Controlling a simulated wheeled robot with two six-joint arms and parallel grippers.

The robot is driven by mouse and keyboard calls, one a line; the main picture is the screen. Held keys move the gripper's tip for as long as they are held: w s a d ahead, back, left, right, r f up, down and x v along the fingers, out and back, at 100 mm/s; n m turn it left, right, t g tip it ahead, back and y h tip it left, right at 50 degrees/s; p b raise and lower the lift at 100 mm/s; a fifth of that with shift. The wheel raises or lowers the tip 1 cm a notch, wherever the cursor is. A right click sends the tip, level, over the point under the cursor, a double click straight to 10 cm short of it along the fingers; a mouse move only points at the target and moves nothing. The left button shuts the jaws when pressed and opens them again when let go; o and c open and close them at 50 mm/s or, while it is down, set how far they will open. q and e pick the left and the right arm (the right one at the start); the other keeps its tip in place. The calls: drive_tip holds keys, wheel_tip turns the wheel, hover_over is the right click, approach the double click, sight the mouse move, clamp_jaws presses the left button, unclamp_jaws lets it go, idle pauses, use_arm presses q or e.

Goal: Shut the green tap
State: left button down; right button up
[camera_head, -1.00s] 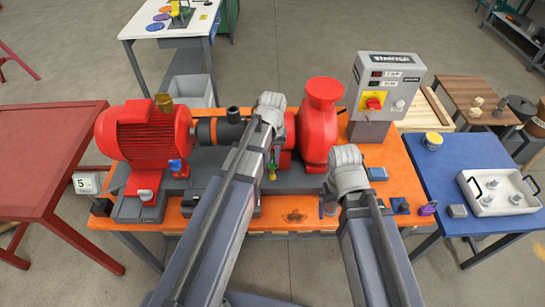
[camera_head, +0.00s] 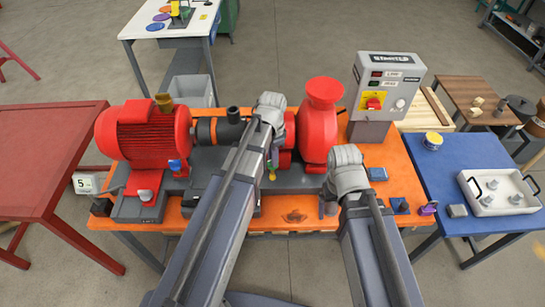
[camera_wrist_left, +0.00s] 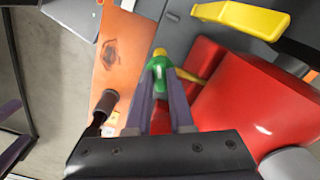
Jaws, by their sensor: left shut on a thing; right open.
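The green tap (camera_wrist_left: 157,72) shows in the left wrist view with a yellow tip and a thin yellow rod to its right. In the head view the tap (camera_head: 271,173) is small and partly hidden by my left arm, in front of the red pump (camera_head: 318,140). My left gripper (camera_wrist_left: 158,85) is shut on the green tap, its two fingers on either side of it. My left gripper also shows in the head view (camera_head: 272,160), mostly hidden behind its wrist. My right gripper (camera_head: 328,208) is open above the front of the orange bench, apart from the tap.
A red motor (camera_head: 146,135) and a grey control box (camera_head: 388,85) stand on the orange bench (camera_head: 400,165). A yellow lever (camera_wrist_left: 240,18) lies near the tap in the left wrist view. A blue table (camera_head: 470,150) with a white tray (camera_head: 500,205) is at right.

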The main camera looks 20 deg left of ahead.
use_arm(q)
drive_tip(key=m, duration=0.5)
drive_tip(key=shift+m, duration=0.3)
idle(0.4)
drive_tip(key=c, duration=0.8)
unclamp_jaws()
wheel_tip(320, 180, up, 8)
drive_tip(key=p, duration=0.8)
drive_tip(key=shift+f, duration=0.1)
